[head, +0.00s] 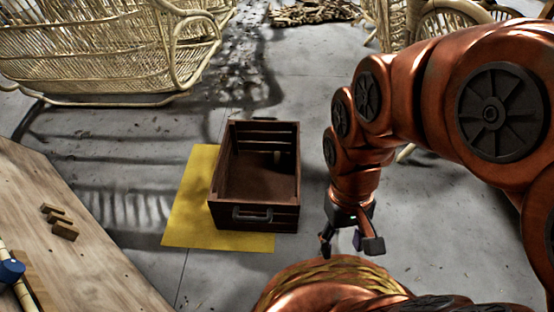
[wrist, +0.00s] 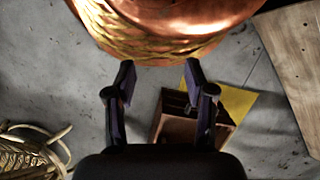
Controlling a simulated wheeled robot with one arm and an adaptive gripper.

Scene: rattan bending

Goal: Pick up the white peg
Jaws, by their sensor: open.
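I cannot make out a white peg in either view. My gripper (head: 347,246) hangs at the end of my copper arm, to the right of a dark wooden crate and apart from it. Its fingers are open. In the wrist view the two fingers (wrist: 159,80) stand apart with nothing between them. The crate (head: 253,216) stands open-topped on a yellow mat (head: 190,225), and its inside is partly in shadow.
A wooden table (head: 85,245) at the lower left holds small brown blocks (head: 60,222), a blue object (head: 11,271) and a pale pole. Rattan furniture (head: 90,55) stands at the back left, with more at the back right (head: 455,22). Grey floor around the crate is clear.

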